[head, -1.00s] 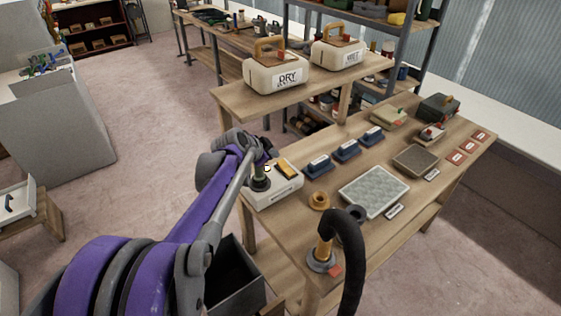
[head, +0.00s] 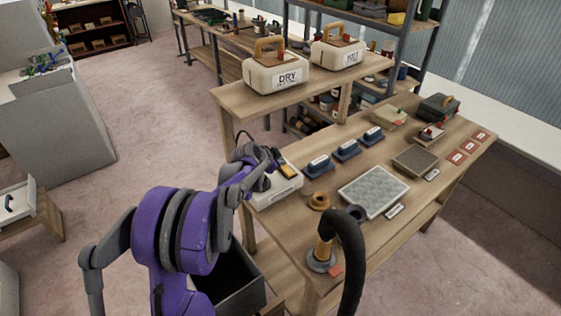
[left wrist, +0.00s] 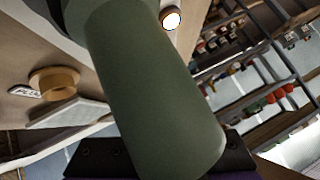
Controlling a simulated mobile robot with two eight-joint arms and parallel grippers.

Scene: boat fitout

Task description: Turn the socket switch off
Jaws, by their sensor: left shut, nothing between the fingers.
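The socket box (head: 284,187) is a white block at the left end of the workbench, with a yellow and dark piece (head: 288,170) on its top. My left gripper (head: 272,163) is over the box, close to that piece; its fingers are shut and empty. I cannot tell whether they touch it. A dark green cylinder (left wrist: 150,85) fills the middle of the left wrist view, very close to the camera. A small round lamp (left wrist: 171,18) glows white at the top of that view. The switch's position is not readable. My right gripper is not in view.
Blue blocks (head: 345,149), a grey mesh panel (head: 374,192) and a tan ring (head: 319,201) lie on the bench. A black hose (head: 352,255) rises at the front. Boxes marked DRY (head: 275,75) and WET (head: 337,55) stand on the raised shelf.

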